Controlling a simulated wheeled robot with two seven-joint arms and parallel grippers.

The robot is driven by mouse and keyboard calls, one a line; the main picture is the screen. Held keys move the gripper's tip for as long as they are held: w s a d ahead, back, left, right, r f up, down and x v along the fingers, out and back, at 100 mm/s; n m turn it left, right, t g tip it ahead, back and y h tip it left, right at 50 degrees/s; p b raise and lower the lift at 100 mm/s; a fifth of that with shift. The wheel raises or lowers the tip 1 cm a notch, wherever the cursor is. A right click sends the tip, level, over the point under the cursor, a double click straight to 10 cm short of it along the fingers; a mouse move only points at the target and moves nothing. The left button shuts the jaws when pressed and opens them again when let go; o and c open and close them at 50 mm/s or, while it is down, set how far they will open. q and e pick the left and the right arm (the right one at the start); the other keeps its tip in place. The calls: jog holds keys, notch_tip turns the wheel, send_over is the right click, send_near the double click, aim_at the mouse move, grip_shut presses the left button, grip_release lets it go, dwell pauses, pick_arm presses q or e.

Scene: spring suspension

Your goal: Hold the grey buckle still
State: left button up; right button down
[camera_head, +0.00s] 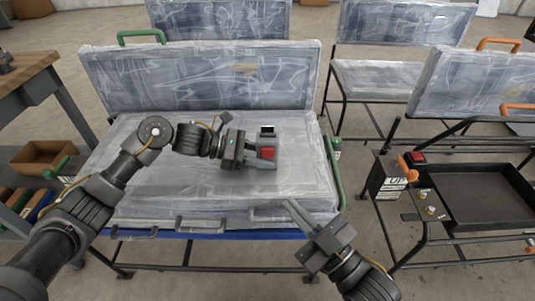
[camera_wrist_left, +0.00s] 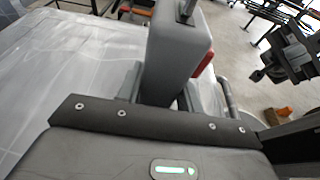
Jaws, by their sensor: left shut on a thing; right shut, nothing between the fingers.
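The grey buckle (camera_head: 267,141) stands on the plastic-covered seat (camera_head: 180,185) of the near bench, its slotted end up and its red button (camera_head: 267,153) facing the front. My left gripper (camera_head: 264,158) reaches in from the left and is shut on the buckle. In the left wrist view the buckle's grey body (camera_wrist_left: 174,60) rises between the fingers, with the red button (camera_wrist_left: 204,63) on its right side. The fingers hide its lower part. My right gripper (camera_head: 292,208) is shut and empty, over the seat's front right edge, apart from the buckle.
The covered backrest (camera_head: 200,75) rises behind the seat. A green armrest (camera_head: 333,170) stands at the seat's right. Further right are a black tray (camera_head: 490,195) and a box marked UP (camera_head: 390,178). A wooden workbench (camera_head: 25,80) stands at the left. The seat's left part is clear.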

jog(key=w+a+n+g, duration=0.2)
jog(key=a+n+g, duration=0.15)
jog(key=n, duration=0.35)
send_near(261, 156)
jog(key=shift+h, duration=0.4)
jog(key=shift+w+a+r, duration=0.1)
jog(key=shift+w+a, duration=0.35)
jog(key=shift+a, duration=0.3)
jog(key=shift+w+a+r, duration=0.1)
jog(key=shift+w+a, duration=0.4)
jog(key=shift+a, duration=0.25)
jog(key=shift+w+a+r, duration=0.1)
jog(key=shift+w+a, duration=0.35)
jog(key=shift+a, duration=0.3)
jog(key=shift+w, duration=0.15)
jog(key=shift+w, duration=0.3)
jog(key=shift+w, duration=0.2)
jog(key=shift+f, duration=0.1)
jog(key=shift+s, duration=0.6)
jog(key=shift+s, duration=0.1)
